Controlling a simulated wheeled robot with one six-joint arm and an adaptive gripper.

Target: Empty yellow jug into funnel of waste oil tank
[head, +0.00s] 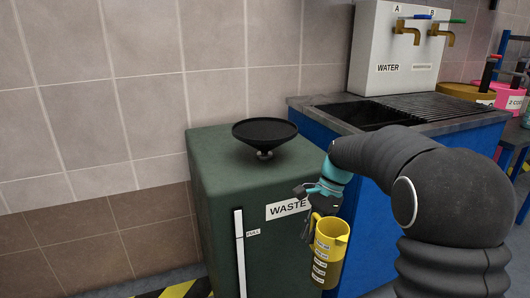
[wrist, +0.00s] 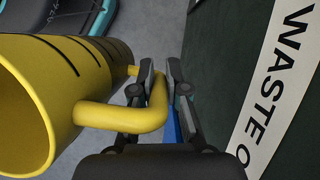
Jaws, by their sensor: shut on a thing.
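The yellow jug (head: 330,252) hangs upright from my gripper (head: 320,207), in front of the right part of the waste oil tank's front face. In the wrist view the jug (wrist: 60,85) lies at the left, its open mouth toward the camera. My gripper (wrist: 160,85) is shut on the jug's handle (wrist: 125,118). What is inside the jug is hidden. The green waste oil tank (head: 215,205) carries a black funnel (head: 265,132) on its top, up and left of my gripper. The wrist view shows the tank's "WASTE O" label (wrist: 272,90) close at the right.
A blue sink cabinet (head: 362,175) with a dark basin and drain rack stands right of the tank. Above it is a white water dispenser (head: 400,60) with two taps. A level gauge marked FULL (head: 239,250) runs down the tank front. The space above the funnel is clear.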

